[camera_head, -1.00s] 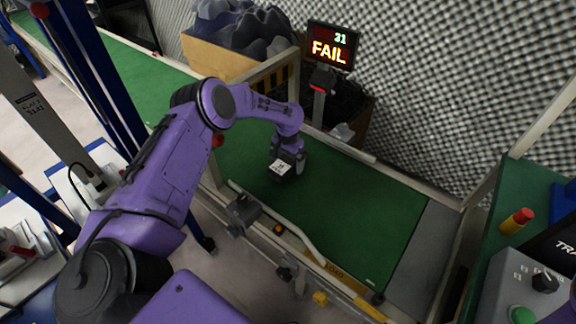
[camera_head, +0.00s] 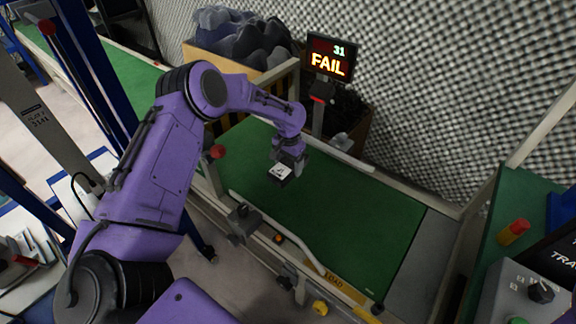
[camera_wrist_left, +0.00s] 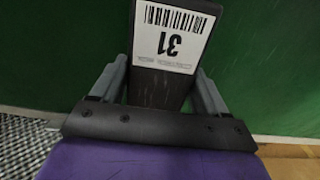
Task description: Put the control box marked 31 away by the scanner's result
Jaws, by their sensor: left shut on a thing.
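The control box (camera_head: 281,173) is small and dark with a white label on top. In the left wrist view the box (camera_wrist_left: 160,86) shows a barcode and the number 31 on its label. My left gripper (camera_head: 287,163) is shut on it, with a finger on each side, over the green conveyor belt (camera_head: 345,212). I cannot tell how high the box is above the belt. The scanner's screen (camera_head: 330,57) reads 31 and FAIL, on a post behind the belt. My right gripper is not in view.
A wooden crate (camera_head: 205,57) with dark grey lumpy foam stands behind the belt. A metal rail (camera_head: 290,240) runs along the belt's near side. A panel (camera_head: 520,295) with a knob and a green button is at the lower right. The belt's right part is clear.

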